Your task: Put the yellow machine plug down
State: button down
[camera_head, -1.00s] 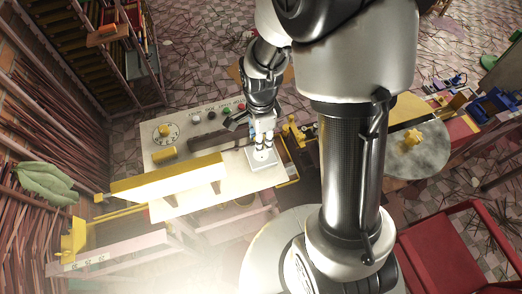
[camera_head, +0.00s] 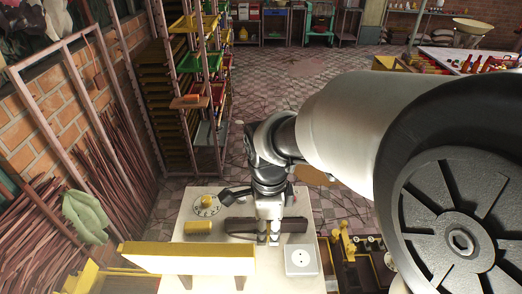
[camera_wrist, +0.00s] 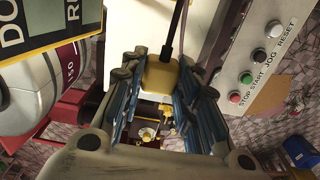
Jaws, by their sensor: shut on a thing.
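The yellow machine plug (camera_wrist: 160,74) sits between the blue-padded fingers of my gripper (camera_wrist: 164,82) in the wrist view, with a dark cable running up from it. My gripper is shut on the plug. In the head view my gripper (camera_head: 268,240) points down over the pale machine top (camera_head: 212,265), and a little yellow shows at its fingertips. It is just left of the white socket plate (camera_head: 301,260), which is bare. I cannot tell whether the plug touches the surface.
A long dark bar (camera_head: 238,225) lies behind my gripper. The wrist view shows labelled buttons (camera_wrist: 246,79) on a panel.

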jog(key=b, duration=0.2)
send_near(267, 261)
notch_tip(267, 261, down, 5)
jog(key=shift+w+f, duration=0.1)
jog(key=shift+f, duration=0.1)
jog(key=shift+f+b, duration=0.55)
jog(key=shift+b, duration=0.05)
jog(key=c, duration=1.2)
grip_release()
